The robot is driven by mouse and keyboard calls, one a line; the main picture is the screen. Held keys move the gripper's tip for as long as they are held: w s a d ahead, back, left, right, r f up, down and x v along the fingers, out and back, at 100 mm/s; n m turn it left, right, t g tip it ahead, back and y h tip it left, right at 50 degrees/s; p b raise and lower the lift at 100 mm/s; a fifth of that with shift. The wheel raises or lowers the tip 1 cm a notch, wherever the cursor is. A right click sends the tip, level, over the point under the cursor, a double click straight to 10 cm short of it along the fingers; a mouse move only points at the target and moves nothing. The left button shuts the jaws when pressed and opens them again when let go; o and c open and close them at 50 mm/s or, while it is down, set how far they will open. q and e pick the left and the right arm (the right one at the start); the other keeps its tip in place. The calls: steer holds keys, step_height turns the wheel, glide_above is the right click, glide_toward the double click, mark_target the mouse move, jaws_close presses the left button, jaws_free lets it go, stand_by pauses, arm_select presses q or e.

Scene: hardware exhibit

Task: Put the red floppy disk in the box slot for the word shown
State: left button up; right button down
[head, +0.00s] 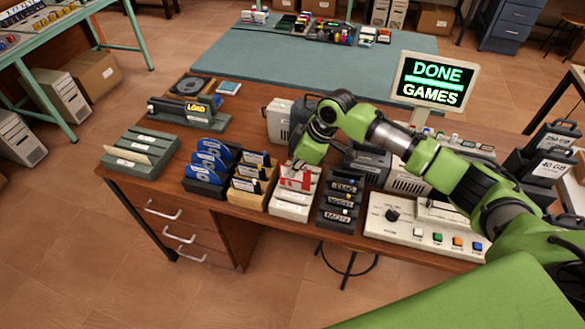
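The red floppy disk (296,178), with white markings, stands tilted in the back part of a white slotted box (289,210) on the wooden desk. My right gripper (298,164) reaches down from the right at the disk's top edge. Its fingertips are small and partly hidden, so I cannot tell whether they grip the disk or only touch it. The screen (433,81) shows the words DONE and GAMES in green. The slot labels on the white box are too small to read. My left gripper is not in view.
Left of the white box stand a tan box (243,200) and a black box of blue disks (205,185). A dark labelled box (337,221) stands close on its right, then a button panel (428,233). A grey-green box (138,160) sits far left.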

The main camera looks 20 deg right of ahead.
mark_target(288, 186)
steer(key=shift+f+p, duration=0.5)
stand_by(1.1)
steer(key=shift+f, duration=0.15)
stand_by(0.4)
steer(key=shift+f+b, duration=0.9)
steer(key=shift+f, duration=1)
steer(key=c, duration=2.2)
jaws_free()
